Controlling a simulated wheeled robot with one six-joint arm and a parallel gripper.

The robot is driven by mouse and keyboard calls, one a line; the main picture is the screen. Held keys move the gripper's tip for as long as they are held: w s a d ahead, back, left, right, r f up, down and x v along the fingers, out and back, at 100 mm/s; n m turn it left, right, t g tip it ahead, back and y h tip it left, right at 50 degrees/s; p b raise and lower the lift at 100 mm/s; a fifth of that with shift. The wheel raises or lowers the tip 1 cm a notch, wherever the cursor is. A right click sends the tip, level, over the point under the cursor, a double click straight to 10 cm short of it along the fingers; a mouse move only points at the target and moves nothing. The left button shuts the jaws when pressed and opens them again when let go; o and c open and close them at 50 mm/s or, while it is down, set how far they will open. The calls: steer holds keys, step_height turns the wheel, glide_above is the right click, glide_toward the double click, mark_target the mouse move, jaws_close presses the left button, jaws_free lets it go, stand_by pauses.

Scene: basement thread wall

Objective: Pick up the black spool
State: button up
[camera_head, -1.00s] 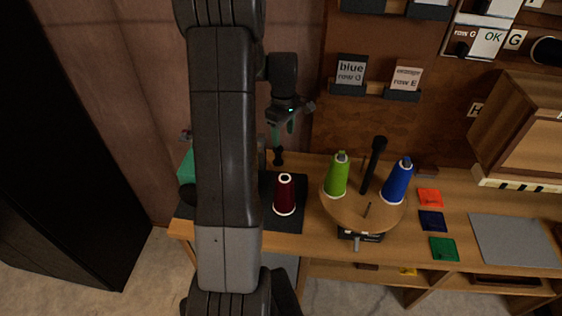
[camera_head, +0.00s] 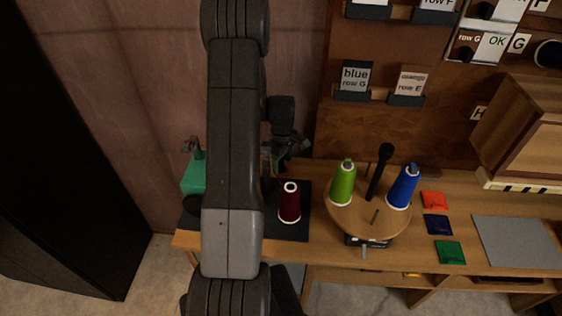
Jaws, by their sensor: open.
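A black spool with a pale end (camera_head: 547,54) lies sideways high on the wall board at the right edge of the head view, cut off by the frame. Another dark rounded thing (camera_head: 193,208) shows at the left of the dark mat, partly behind my arm; I cannot tell if it is a spool. My gripper (camera_head: 275,163) hangs over the back left of the bench, behind the dark red cone (camera_head: 290,202). It is open, and its fingertips are partly hidden by my arm.
A round wooden stand (camera_head: 368,218) carries a green cone (camera_head: 343,184), a blue cone (camera_head: 403,187) and a dark upright post (camera_head: 379,170). Coloured squares (camera_head: 437,225) and a grey plate (camera_head: 517,242) lie to the right. A wooden box (camera_head: 530,125) juts out at the right.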

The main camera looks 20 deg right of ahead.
steer(key=c, duration=1)
steer(key=shift+r, duration=0.1)
step_height(320, 180, up, 10)
steer(key=shift+f+b, duration=0.1)
steer(key=shift+b, duration=0.55)
